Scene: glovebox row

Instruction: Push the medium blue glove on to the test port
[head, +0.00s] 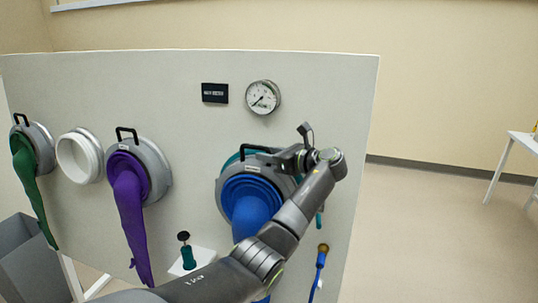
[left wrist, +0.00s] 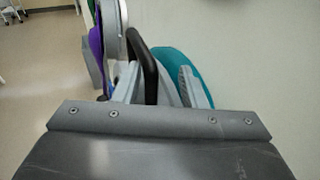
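The blue glove (head: 250,200) hangs from a grey ring (head: 226,190) with a black handle (head: 262,149) on top. A teal port (head: 231,160) on the panel shows behind the ring's upper left edge. In the left wrist view the teal port (left wrist: 184,66) lies against the panel, right of the black handle (left wrist: 144,62). My left gripper (head: 287,160) is at the top right of the ring. In the left wrist view its fingers (left wrist: 160,88) are apart, with the handle between them, nearer the left finger. The seating of ring on port is hidden. My right gripper is out of view.
A purple glove (head: 130,205), a bare white port (head: 78,157) and a green glove (head: 28,175) are left on the panel. A gauge (head: 263,97) sits above. A teal-handled tool (head: 188,256) and a blue cable (head: 320,268) are below.

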